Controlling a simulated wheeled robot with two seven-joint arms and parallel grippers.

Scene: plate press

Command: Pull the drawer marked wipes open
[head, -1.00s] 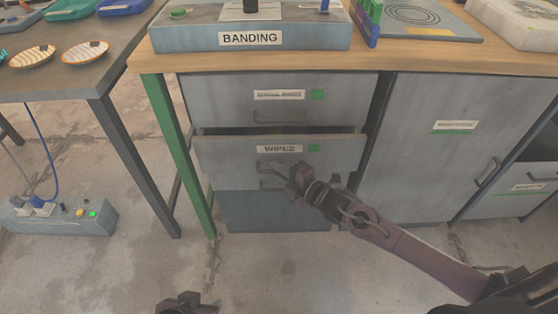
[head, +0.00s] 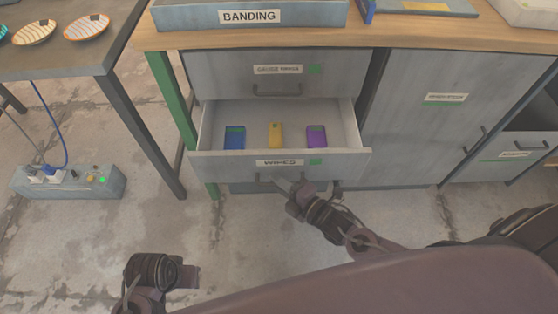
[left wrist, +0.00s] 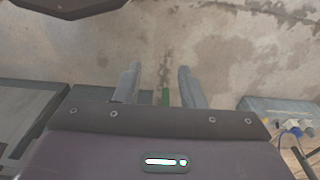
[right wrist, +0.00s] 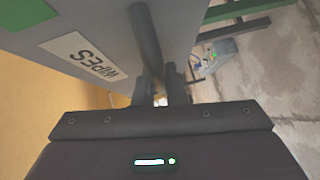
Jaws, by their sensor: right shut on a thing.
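The drawer marked wipes (head: 330,163) stands pulled well out of the cabinet in the head view. Its inside shows a blue item (head: 235,137), a yellow item (head: 275,134) and a purple item (head: 317,136). My right gripper (head: 290,188) is at the drawer's front, below the label. In the right wrist view its fingers (right wrist: 170,85) are shut on the drawer handle (right wrist: 146,40), beside the WIPES label (right wrist: 86,57). My left gripper (left wrist: 158,85) is open and empty above the floor, its fingers apart; its arm shows low at the left in the head view.
A closed drawer (head: 330,72) with its own handle is above the open one. A cabinet door (head: 425,125) is to the right. A green table leg (head: 172,95) stands close at the left. A grey power box (head: 75,182) with cables lies on the floor.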

